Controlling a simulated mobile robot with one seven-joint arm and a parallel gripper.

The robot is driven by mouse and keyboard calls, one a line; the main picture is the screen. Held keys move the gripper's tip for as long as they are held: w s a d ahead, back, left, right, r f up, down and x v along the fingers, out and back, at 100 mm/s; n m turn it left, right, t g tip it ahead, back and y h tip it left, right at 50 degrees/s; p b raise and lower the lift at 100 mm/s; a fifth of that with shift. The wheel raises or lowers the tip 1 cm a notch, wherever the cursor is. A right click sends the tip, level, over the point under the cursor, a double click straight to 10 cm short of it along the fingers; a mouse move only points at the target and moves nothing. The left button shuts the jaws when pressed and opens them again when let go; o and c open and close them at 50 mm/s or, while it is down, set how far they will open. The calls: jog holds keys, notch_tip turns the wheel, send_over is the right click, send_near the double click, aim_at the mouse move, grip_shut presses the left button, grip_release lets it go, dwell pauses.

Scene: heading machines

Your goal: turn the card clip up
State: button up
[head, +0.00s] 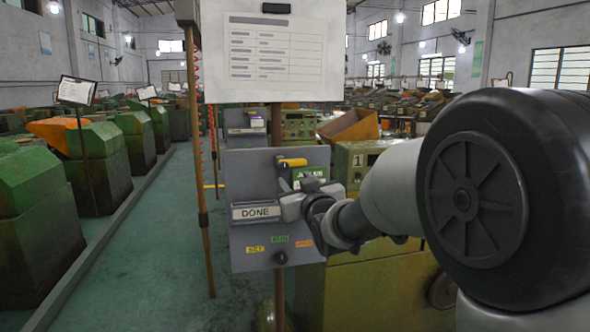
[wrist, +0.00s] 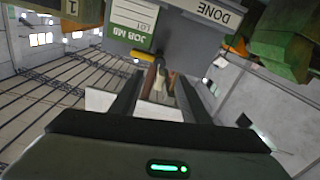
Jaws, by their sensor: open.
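A grey board (head: 243,180) stands on a post in front of me. Near its top right, a yellow-and-black clip (head: 292,162) lies roughly level above a green job card (head: 308,175). My gripper (head: 284,195) is in front of the board, just below the clip, and hides part of the card. In the wrist view, turned upside down, the yellow clip (wrist: 143,57) shows beside the green card (wrist: 131,25), ahead of my open fingers (wrist: 158,85).
The board also carries a DONE plate (head: 256,212) at left and a black knob (head: 280,258) under small coloured labels. A paper sheet (head: 270,50) hangs above. A green machine (head: 365,290) stands behind at right. The aisle (head: 160,240) to the left is clear.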

aim_at(285, 168)
jog(key=p+x, duration=0.1)
jog(key=x, duration=1)
grip_shut()
